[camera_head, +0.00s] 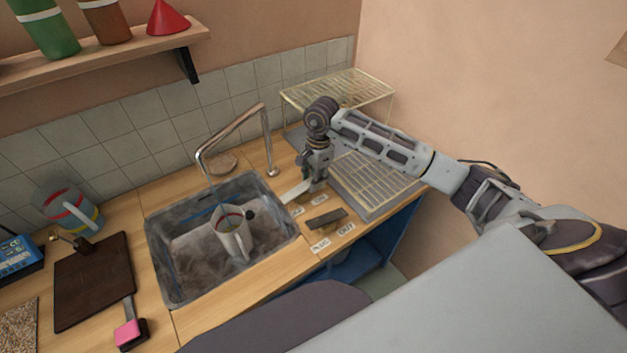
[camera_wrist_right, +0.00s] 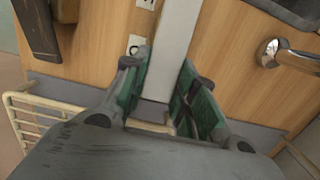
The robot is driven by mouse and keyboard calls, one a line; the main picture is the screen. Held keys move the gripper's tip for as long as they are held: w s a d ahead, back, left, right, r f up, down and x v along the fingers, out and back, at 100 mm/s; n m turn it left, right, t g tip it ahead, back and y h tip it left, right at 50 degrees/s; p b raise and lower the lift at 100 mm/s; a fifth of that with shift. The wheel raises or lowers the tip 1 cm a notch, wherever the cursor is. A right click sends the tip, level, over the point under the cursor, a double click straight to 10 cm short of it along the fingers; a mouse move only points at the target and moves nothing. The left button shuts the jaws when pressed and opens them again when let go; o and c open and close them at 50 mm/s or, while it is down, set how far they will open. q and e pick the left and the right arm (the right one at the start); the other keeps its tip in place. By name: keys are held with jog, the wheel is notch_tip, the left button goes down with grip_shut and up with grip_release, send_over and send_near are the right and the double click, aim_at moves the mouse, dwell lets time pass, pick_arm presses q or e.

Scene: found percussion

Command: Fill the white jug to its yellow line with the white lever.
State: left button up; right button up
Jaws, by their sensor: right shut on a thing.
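The white jug (camera_head: 240,245) stands in the grey sink, its mouth toward the tap. A reddish mark and some blue show at its mouth; I cannot make out the yellow line or the water level. A thin bluish streak runs down from the tap spout (camera_head: 200,160) toward the jug. The white lever (camera_head: 294,193) lies on the counter right of the sink; it also shows as a pale bar in the right wrist view (camera_wrist_right: 174,45). My right gripper (camera_head: 312,180) is shut on the lever, its green pads (camera_wrist_right: 160,95) on either side. My left gripper is out of view.
A dark lever (camera_head: 327,218) lies near labels reading PLUG and OUT. The sink rim (camera_head: 160,270) is left of my gripper, a wire rack (camera_head: 375,180) right of it. A dark board (camera_head: 92,280) and a striped jug (camera_head: 72,212) stand left.

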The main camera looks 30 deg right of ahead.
jog(key=o, duration=1)
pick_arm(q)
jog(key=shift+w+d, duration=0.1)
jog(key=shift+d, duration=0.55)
pick_arm(e)
jog(key=shift+o, duration=0.2)
jog(key=shift+r, duration=0.1)
jog(key=shift+w+d+r, duration=0.1)
jog(key=shift+r, duration=0.65)
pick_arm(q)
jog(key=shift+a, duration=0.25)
pick_arm(e)
notch_tip(320, 180, up, 10)
jog(key=d, duration=0.1)
jog(key=shift+r, duration=0.15)
